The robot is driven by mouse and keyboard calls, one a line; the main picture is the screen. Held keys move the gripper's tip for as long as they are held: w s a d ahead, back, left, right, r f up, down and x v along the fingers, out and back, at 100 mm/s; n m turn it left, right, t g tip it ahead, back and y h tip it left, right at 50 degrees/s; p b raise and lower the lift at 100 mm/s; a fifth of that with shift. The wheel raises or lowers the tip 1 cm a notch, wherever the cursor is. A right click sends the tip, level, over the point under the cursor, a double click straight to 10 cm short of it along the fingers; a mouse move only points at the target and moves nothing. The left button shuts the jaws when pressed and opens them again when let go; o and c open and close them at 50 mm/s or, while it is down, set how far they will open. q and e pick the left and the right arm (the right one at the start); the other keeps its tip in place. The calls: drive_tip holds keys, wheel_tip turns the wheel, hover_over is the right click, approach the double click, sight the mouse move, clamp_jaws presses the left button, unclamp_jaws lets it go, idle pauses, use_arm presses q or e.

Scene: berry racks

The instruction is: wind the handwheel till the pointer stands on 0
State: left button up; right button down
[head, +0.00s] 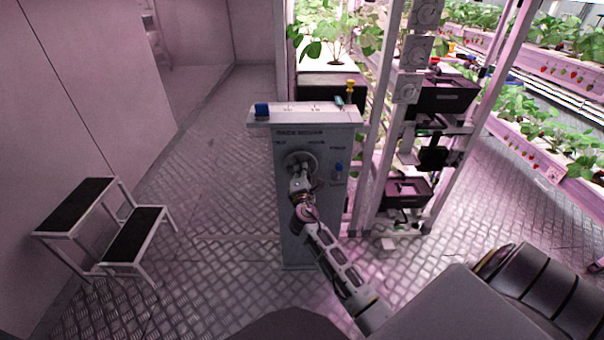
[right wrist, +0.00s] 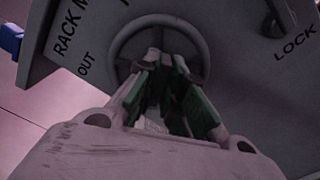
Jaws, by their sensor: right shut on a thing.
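A grey handwheel (head: 301,159) sits on the front of a grey pedestal (head: 297,230). It also shows in the right wrist view (right wrist: 118,42) as a round rim, with "RACK M…" and "OUT" on the left and "LOCK" on the right. My right gripper (head: 298,178) reaches it from the front and is shut on it. In the right wrist view the two fingers (right wrist: 163,62) close on the wheel's lower middle and hide part of it. The pointer and its 0 mark cannot be made out. My left gripper is not in view.
A blue-handled lever (head: 338,168) is on the pedestal's right side. A blue block (head: 262,109) is on its top ledge. Plant racks (head: 376,150) stand close on the right. A step stool (head: 138,236) stands left, with bare floor between.

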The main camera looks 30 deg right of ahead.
drive_tip(key=shift+f+m, duration=0.15)
drive_tip(key=shift+m, duration=0.15)
drive_tip(key=shift+m+b, duration=1.2)
drive_tip(key=shift+m, duration=0.3)
drive_tip(key=shift+m+b, duration=0.4)
drive_tip(key=shift+m, duration=0.2)
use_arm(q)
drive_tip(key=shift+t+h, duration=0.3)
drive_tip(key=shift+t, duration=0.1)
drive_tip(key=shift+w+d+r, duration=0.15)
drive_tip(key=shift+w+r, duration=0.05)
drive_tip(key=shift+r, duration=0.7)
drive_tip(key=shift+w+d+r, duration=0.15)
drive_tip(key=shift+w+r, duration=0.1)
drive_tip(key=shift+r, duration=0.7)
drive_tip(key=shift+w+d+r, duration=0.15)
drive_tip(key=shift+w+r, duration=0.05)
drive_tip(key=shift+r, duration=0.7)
use_arm(e)
drive_tip(key=c, duration=1.6)
unclamp_jaws()
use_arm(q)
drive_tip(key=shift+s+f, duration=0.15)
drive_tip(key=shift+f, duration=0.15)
use_arm(e)
drive_tip(key=shift+o, duration=0.4)
